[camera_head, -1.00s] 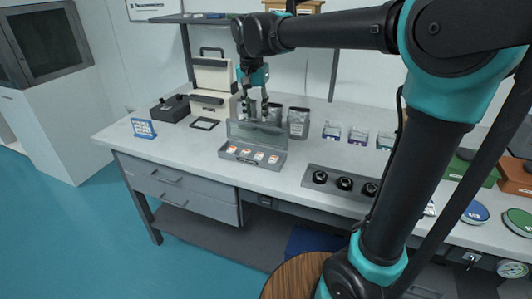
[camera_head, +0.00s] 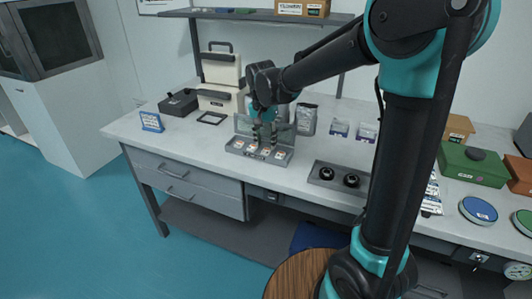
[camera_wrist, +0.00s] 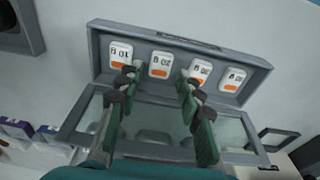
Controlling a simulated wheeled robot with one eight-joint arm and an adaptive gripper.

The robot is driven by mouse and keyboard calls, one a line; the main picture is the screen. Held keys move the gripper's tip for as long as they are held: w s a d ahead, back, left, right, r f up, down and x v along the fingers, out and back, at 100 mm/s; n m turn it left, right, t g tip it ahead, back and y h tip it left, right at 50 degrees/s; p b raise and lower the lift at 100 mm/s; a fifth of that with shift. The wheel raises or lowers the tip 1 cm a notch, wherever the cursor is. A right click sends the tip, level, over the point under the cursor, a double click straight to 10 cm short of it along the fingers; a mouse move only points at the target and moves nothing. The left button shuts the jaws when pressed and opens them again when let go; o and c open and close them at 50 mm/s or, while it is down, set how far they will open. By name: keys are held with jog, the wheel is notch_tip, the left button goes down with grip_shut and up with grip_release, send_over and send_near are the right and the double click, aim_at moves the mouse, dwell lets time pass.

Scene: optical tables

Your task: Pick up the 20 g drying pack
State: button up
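The 20 g drying pack (camera_wrist: 159,66) is a small white pack with an orange patch. It lies in an open grey case (camera_wrist: 262,76) between the 10 g pack (camera_wrist: 120,53) and another similar pack (camera_wrist: 200,72). Its label shows upside down in the wrist view. In the head view the grey case (camera_head: 233,150) stands near the bench front, its clear lid raised at the back. My gripper (camera_wrist: 158,72) is open and empty. Its two fingers reach over the case, and the 20 g pack shows between the fingertips. I cannot tell whether they touch anything.
A fourth pack (camera_wrist: 234,79) lies at the case's end. A grey tray with black round parts (camera_head: 326,173) is to the right. A blue sign (camera_head: 151,121) and a black box (camera_head: 178,103) are to the left. The bench front is clear.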

aim_at(266, 150)
jog(key=shift+w+f, duration=0.15)
jog(key=shift+f, duration=0.6)
jog(key=shift+w+f, duration=0.1)
jog(key=shift+f, duration=0.65)
jog(key=c, duration=0.6)
jog(key=shift+c, duration=0.2)
jog(key=shift+r, duration=0.15)
